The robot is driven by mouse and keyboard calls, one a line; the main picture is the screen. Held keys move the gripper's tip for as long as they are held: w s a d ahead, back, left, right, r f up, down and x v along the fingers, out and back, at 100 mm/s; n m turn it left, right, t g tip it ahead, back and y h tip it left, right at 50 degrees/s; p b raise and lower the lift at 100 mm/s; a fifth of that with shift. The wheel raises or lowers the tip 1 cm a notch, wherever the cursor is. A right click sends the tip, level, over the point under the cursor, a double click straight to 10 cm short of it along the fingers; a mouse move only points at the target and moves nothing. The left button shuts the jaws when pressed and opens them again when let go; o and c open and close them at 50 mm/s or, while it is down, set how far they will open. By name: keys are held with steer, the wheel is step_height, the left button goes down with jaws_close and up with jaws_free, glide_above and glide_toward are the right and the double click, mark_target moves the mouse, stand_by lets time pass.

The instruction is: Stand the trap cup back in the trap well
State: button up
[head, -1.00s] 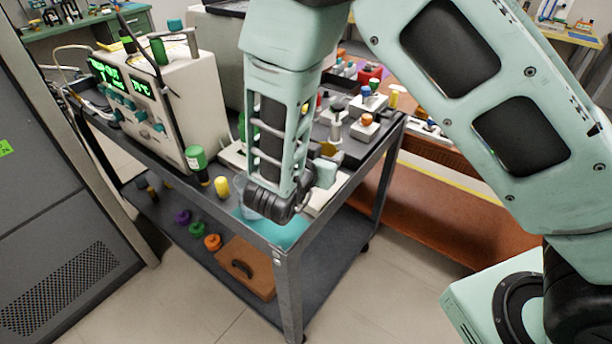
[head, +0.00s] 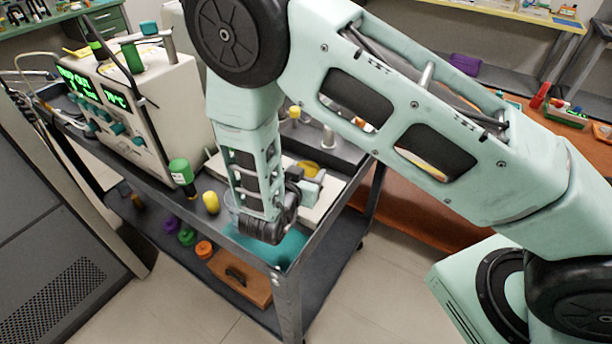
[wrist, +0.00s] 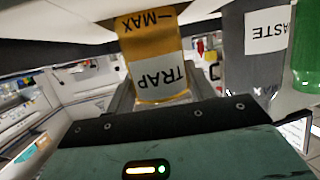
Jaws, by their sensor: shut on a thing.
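The trap cup (wrist: 152,50) is amber-yellow, with a white TRAP label and a MAX mark, and fills the upper middle of the wrist view. My gripper (wrist: 160,92) is shut on it, one finger on each side. Its lettering is the same way up as the WASTE label beside it, inverted in the picture. In the head view my gripper (head: 309,186) is partly behind my forearm, over the white unit on the cart. A yellow patch (head: 307,167) shows just behind it; I cannot tell if it is the cup. The trap well is not clearly visible.
A grey container labelled WASTE (wrist: 268,35) and a green bottle (wrist: 307,50) stand right in the wrist view. On the cart are a green-capped bottle (head: 181,172), a yellow cylinder (head: 211,202) and a boxy instrument (head: 140,100). My arm hides much of the cart's back right.

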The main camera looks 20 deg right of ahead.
steer(key=shift+f, duration=0.8)
steer(key=shift+f, duration=0.15)
steer(key=o, duration=1)
steer(key=shift+s+r, duration=0.1)
steer(key=shift+r, duration=0.1)
steer(key=b+v, duration=0.1)
steer(key=v, duration=0.6)
steer(key=shift+s+a+b, duration=0.1)
steer(key=shift+a+b, duration=0.05)
steer(key=shift+b, duration=0.15)
